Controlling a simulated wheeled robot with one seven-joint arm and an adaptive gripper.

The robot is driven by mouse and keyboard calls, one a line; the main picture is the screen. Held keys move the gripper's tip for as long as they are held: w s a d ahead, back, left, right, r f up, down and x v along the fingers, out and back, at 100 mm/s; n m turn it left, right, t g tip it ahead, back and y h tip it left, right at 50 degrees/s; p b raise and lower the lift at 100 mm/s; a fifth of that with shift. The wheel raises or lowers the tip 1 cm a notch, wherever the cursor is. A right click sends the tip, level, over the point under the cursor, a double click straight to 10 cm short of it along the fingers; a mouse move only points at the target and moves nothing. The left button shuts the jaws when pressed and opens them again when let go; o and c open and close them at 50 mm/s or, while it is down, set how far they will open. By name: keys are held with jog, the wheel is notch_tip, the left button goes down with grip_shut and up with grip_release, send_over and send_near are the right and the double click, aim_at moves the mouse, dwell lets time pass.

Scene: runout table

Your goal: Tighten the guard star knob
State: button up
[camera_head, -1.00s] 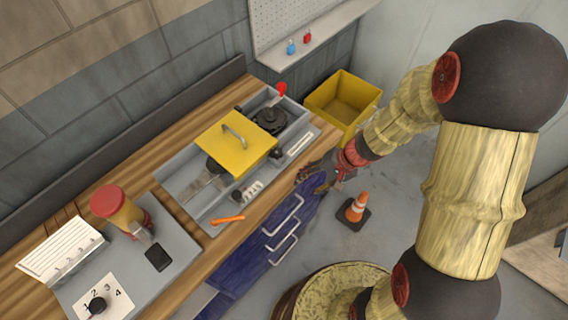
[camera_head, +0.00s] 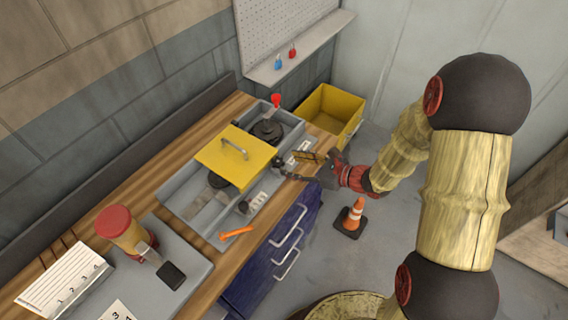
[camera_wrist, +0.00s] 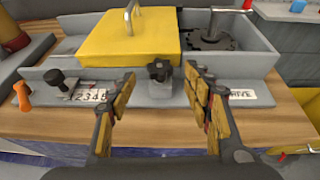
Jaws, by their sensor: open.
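The guard star knob (camera_wrist: 159,70) is a small black lobed knob on a grey post at the front of the machine, just ahead of the yellow guard (camera_wrist: 125,38). In the wrist view it stands between my open fingers, a little beyond the tips. My gripper (camera_wrist: 158,82) is open and empty, its yellow-padded fingers on either side of the knob and apart from it. In the head view my gripper (camera_head: 305,168) points left at the knob (camera_head: 277,162) from the bench's front edge. The yellow guard (camera_head: 235,157) lies over the grey machine tray.
A black knob (camera_wrist: 58,80) stands by a numbered scale to the left, near an orange handle (camera_wrist: 22,97). A dark gear (camera_wrist: 212,38) sits behind right. Blue drawers with handles (camera_head: 285,240) lie below the bench. A yellow bin (camera_head: 330,108) and cone (camera_head: 351,215) stand on the floor.

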aim_at(280, 162)
jog(key=shift+b+x, duration=0.3)
jog(key=shift+x, duration=1.9)
jog(key=shift+d, duration=0.1)
jog(key=c, duration=1.1)
jog(key=shift+c, duration=0.2)
